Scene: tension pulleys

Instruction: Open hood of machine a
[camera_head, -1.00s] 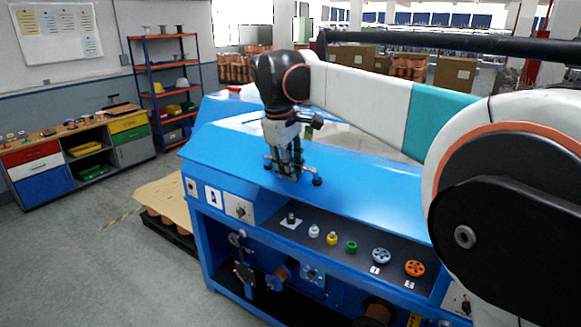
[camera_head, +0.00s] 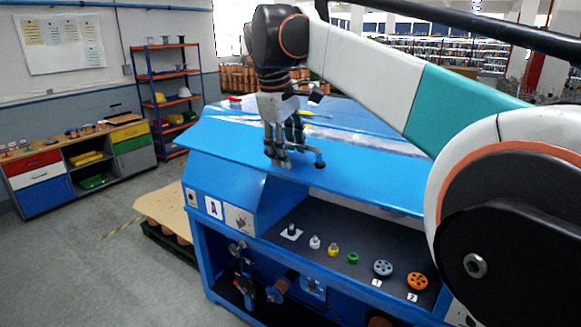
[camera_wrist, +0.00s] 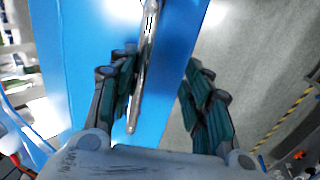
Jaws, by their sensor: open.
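The blue hood (camera_head: 365,180) of machine A (camera_head: 213,207) is partly raised in the head view. Its front edge stands clear above the dark shelf. My gripper (camera_head: 281,158) is over the hood's left half, pointing down. In the wrist view my gripper (camera_wrist: 160,75) is open, with one finger on each side of a silver bar handle (camera_wrist: 145,70) on the blue hood (camera_wrist: 75,60). The bar lies closer to the left finger; whether they touch I cannot tell.
The dark shelf under the hood holds small parts, a grey pulley (camera_head: 383,268) and an orange pulley (camera_head: 417,281). A pallet with cardboard (camera_head: 160,205) stands left of the machine. A drawer bench (camera_head: 85,160) and shelf rack (camera_head: 165,95) stand farther back. Grey floor is free at left.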

